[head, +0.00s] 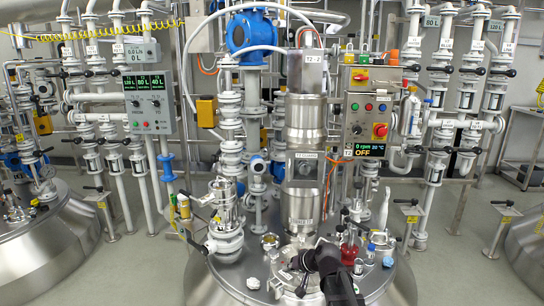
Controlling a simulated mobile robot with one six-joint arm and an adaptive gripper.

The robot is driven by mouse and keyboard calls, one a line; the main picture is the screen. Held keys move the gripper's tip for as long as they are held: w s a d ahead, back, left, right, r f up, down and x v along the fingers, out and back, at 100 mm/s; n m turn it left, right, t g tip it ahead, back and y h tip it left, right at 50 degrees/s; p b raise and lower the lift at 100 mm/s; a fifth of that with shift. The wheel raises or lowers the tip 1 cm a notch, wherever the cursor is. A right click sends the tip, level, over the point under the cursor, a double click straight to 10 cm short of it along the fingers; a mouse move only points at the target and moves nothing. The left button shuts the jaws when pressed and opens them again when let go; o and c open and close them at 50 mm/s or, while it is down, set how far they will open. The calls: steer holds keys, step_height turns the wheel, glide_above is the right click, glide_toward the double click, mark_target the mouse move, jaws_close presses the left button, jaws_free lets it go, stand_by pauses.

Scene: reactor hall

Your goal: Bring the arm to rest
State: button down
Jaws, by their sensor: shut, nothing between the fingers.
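My dark arm rises from the bottom edge, right of centre, over the steel reactor lid (240,285). My gripper (297,276) is at its end, low over the middle of the lid, in front of the tall steel column (306,120). The gripper is shut with nothing visible in it. The fingertips are small and dark here, and I cannot tell whether they touch the lid.
A flask with red liquid (349,250) stands close to the right of my arm, with small bottles (370,252) beside it. White valves (225,235) stand on the lid's left. A control panel (369,125) hangs behind. Grey floor (455,260) lies open at right.

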steer(key=s+d+f+g+h, duration=0.35)
steer(key=s+d, duration=0.25)
steer(key=s, duration=0.3)
steer(key=s+d+f+g+h, duration=0.2)
steer(key=s+d+g+h, duration=0.15)
steer(key=s+d, duration=0.45)
step_height(320, 180, up, 24)
steer(key=s+a+t+p, duration=0.1)
steer(key=a+p, duration=0.1)
steer(key=p, duration=2.2)
steer(key=shift+s+a+n, duration=0.15)
steer(key=shift+s+n, duration=0.1)
steer(key=shift+n, duration=0.15)
steer(key=shift+r, duration=0.1)
